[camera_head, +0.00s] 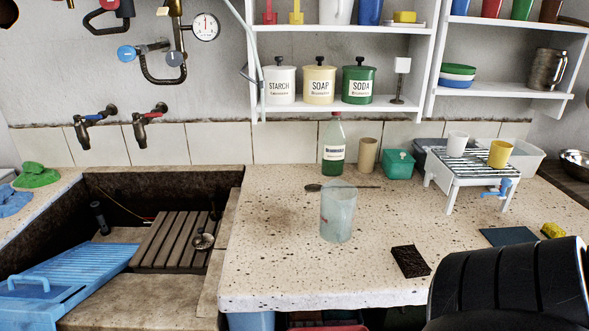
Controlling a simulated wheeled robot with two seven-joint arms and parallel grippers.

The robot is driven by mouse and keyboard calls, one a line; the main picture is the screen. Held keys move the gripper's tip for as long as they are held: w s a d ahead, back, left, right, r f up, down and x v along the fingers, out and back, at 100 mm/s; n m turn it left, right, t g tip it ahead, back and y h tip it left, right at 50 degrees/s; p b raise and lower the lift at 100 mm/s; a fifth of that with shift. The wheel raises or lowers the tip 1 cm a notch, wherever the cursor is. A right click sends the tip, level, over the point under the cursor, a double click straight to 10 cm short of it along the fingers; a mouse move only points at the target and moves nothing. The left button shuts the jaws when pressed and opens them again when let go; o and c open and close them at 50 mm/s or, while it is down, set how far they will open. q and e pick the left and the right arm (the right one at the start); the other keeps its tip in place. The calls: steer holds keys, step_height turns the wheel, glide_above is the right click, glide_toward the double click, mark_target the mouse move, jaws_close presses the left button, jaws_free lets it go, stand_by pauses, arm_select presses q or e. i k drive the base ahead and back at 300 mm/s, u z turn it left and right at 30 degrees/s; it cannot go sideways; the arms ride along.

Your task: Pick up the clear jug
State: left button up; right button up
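The clear jug (338,218) is a see-through, slightly bluish vessel with a small red mark on its left side. It stands upright on the speckled stone counter (275,265), left of the counter's middle. A long dark spoon (314,187) lines up with its top. I cannot tell whether the spoon rests on the rim or lies behind. Neither of my grippers shows in the head view, and nothing is holding the jug.
A white rack (465,181) with two cups is at right. A dark sponge (410,261) lies front right. The sunken trough (110,200) is left. The counter's front right is hidden.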

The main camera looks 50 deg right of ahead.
mark_target(338, 218)
steer(key=z, duration=0.15)
steer(key=i, duration=0.45)
steer(key=z, duration=1.05)
